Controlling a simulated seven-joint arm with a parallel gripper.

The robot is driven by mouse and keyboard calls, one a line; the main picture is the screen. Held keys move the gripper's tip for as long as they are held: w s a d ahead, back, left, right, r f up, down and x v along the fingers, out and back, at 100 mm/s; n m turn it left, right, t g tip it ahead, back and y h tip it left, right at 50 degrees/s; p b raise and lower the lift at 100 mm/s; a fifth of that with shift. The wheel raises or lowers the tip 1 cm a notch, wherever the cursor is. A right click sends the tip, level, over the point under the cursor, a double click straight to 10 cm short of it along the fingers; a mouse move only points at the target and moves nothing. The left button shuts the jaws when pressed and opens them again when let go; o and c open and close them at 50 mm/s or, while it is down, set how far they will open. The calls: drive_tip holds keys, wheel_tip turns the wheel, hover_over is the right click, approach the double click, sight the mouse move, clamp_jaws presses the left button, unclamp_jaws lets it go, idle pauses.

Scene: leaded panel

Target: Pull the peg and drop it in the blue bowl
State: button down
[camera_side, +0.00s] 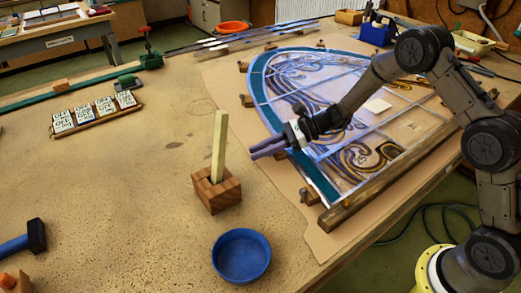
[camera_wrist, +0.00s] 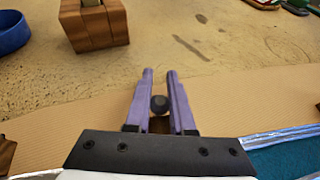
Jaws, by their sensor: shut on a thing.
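The pale wooden peg (camera_side: 218,147) stands upright in a brown wooden block (camera_side: 216,192). The block also shows at the top left of the wrist view (camera_wrist: 95,25), with only a bit of the peg (camera_wrist: 91,3) in frame. The blue bowl (camera_side: 241,256) stands in front of the block and looks empty; its edge shows in the wrist view (camera_wrist: 12,32). My gripper (camera_side: 252,151) is to the right of the peg, apart from it, above the panel's left edge. Its purple fingers (camera_wrist: 159,80) are shut on a small dark round-headed thing (camera_wrist: 159,104), mostly hidden between them.
The leaded glass panel (camera_side: 268,124) lies on brown paper under my arm, with small wooden blocks around its edge. A rack of lettered tiles (camera_side: 97,112) is at the left.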

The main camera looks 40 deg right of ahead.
drive_tip(key=c, duration=1.4)
unclamp_jaws()
clamp_jaws()
drive_tip(key=shift+r, duration=0.35)
drive_tip(key=shift+r, duration=0.35)
drive_tip(key=shift+r, duration=0.3)
drive_tip(key=shift+r, duration=0.35)
drive_tip(key=shift+r, duration=0.5)
drive_tip(key=shift+r, duration=2.4)
